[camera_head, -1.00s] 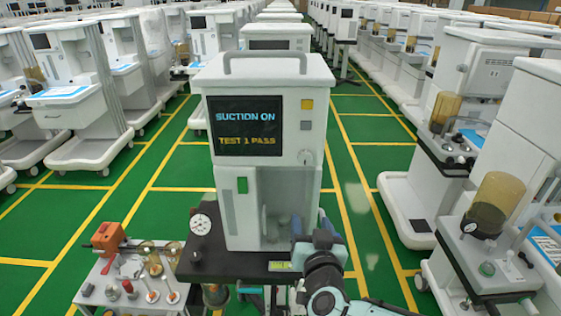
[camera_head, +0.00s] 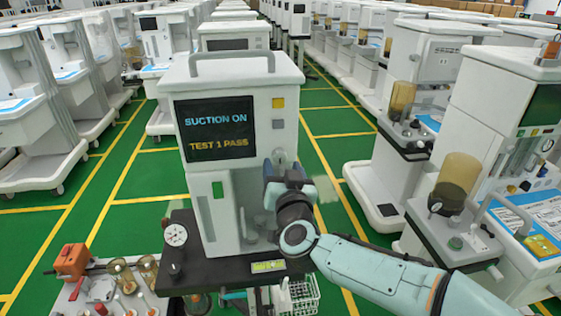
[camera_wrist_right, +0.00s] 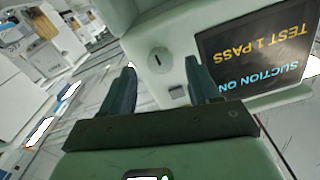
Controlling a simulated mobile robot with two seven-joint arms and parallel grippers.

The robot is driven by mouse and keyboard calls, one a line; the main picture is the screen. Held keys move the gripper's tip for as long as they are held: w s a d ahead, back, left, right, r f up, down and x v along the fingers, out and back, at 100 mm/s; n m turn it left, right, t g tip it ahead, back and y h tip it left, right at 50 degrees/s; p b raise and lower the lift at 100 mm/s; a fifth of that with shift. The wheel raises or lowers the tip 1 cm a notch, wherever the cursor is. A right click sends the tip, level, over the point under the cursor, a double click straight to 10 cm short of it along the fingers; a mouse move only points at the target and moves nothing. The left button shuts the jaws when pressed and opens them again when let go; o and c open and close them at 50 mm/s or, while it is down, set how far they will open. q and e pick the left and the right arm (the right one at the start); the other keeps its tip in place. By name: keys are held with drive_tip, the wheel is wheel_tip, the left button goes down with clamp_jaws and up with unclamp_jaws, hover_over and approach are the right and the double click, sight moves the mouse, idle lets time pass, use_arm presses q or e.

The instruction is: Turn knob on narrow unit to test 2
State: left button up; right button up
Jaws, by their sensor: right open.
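The narrow unit (camera_head: 213,83) is a white box with a handle on top. Its dark screen (camera_head: 216,126) reads "SUCTION ON" and "TEST 1 PASS". The small round knob (camera_head: 280,157) is at the right side of its front, partly hidden by my right gripper (camera_head: 284,170). In the right wrist view the knob (camera_wrist_right: 159,60) is a pale disc with a dark mark. There my right gripper (camera_wrist_right: 161,67) is open and empty, and the knob appears between its two fingertips, a little beyond them. I cannot tell whether they touch it. My left gripper is not in view.
A cart with an orange device (camera_head: 72,261) is at lower left. Rows of other machines flank green aisles.

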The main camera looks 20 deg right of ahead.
sight(280, 160)
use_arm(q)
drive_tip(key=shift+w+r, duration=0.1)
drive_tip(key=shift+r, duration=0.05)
use_arm(e)
drive_tip(key=shift+x, duration=1.5)
drive_tip(key=shift+c, duration=0.2)
drive_tip(key=c, duration=1)
drive_tip(key=shift+m, duration=0.4)
drive_tip(key=m+b, duration=0.1)
drive_tip(key=m, duration=0.3)
drive_tip(key=shift+f+m, duration=0.1)
drive_tip(key=shift+m, duration=0.2)
use_arm(q)
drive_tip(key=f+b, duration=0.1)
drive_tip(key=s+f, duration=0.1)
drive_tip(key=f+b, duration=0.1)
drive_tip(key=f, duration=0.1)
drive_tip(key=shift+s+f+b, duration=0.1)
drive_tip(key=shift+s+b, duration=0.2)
drive_tip(key=shift+b, duration=0.05)
use_arm(e)
drive_tip(key=m, duration=0.6)
drive_tip(key=shift+a, duration=0.15)
drive_tip(key=shift+m, duration=0.3)
